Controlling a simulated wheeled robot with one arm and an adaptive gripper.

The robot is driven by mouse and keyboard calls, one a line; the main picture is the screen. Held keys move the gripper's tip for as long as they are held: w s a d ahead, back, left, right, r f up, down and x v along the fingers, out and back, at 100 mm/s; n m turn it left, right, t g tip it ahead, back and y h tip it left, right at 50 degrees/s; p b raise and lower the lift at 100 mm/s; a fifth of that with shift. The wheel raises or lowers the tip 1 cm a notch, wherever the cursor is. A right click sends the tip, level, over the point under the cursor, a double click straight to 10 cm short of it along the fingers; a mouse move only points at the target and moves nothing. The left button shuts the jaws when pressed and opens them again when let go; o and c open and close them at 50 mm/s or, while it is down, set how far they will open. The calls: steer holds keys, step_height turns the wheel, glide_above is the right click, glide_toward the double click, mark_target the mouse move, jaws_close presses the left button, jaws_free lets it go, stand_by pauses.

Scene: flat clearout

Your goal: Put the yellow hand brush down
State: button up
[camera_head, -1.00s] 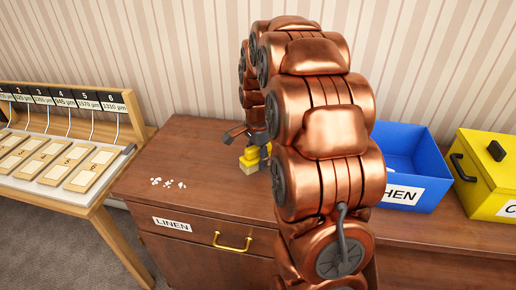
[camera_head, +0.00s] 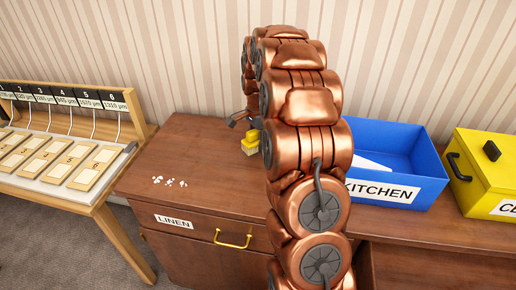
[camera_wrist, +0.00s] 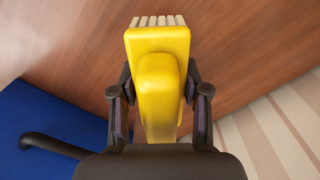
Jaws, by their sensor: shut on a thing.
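The yellow hand brush (camera_wrist: 158,50) is between the two dark fingers of my gripper (camera_wrist: 158,98), which is shut on its handle. Its pale bristles show at the far end in the wrist view. In the head view the brush (camera_head: 250,143) shows as a small yellow block over the back part of the brown dresser top (camera_head: 205,160). My gripper (camera_head: 243,120) is partly hidden there behind my copper arm. I cannot tell whether the bristles touch the wood.
White scraps (camera_head: 168,181) lie on the dresser top, left of the brush. A blue KITCHEN bin (camera_head: 427,160) and a yellow lidded box (camera_head: 485,180) stand to the right. A rack with sample tiles (camera_head: 60,185) stands left. The dresser's LINEN drawer (camera_head: 195,239) is shut.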

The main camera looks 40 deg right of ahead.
mark_target(258, 155)
step_height(258, 155, down, 3)
steer(key=shift+f+p, duration=0.15)
steer(key=shift+p, duration=0.5)
steer(key=shift+f, duration=0.1)
steer(key=shift+f, duration=0.1)
steer(key=shift+f, duration=0.1)
steer(key=o, duration=1.3)
step_height(258, 155, up, 12)
steer(key=shift+f+b, duration=0.1)
steer(key=shift+b, duration=1.15)
steer(key=shift+r, duration=0.3)
